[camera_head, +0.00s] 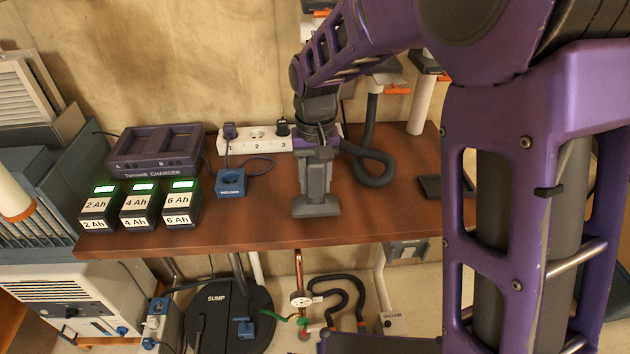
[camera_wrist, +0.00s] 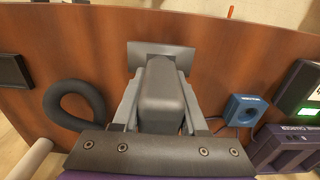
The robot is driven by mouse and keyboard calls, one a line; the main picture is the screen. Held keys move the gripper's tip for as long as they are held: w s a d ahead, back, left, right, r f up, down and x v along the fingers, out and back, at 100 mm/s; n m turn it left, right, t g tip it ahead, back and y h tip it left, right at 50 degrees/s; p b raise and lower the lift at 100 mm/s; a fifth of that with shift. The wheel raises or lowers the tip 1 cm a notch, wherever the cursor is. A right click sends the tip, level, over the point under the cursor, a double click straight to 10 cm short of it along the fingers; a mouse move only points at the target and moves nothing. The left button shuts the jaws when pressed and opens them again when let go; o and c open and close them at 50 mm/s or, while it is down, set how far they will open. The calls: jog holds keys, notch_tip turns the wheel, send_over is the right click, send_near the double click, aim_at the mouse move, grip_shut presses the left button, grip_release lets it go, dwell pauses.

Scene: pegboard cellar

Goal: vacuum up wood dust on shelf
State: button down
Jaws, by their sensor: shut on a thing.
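My gripper (camera_head: 316,150) is shut on a grey vacuum nozzle (camera_head: 316,183) over the middle of the brown wooden shelf (camera_head: 262,215). The nozzle points down, with its wide flat head at or just above the shelf near the front edge; I cannot tell if it touches. In the wrist view, the nozzle body (camera_wrist: 162,95) sits between my two fingers (camera_wrist: 161,120). A dark hose (camera_head: 375,170) loops on the shelf to the right of the nozzle. I can make out no wood dust; the nozzle hides part of the shelf.
Three labelled batteries (camera_head: 140,206), a purple charger (camera_head: 155,150) and a blue socket block (camera_head: 231,183) occupy the left of the shelf. A white power strip (camera_head: 257,140) lies at the back. A dark tray (camera_head: 431,187) lies at the right. The front middle is fairly clear.

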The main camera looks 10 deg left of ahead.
aim_at(315, 158)
jog(key=shift+r+p, duration=1.45)
jog(key=shift+r, duration=0.75)
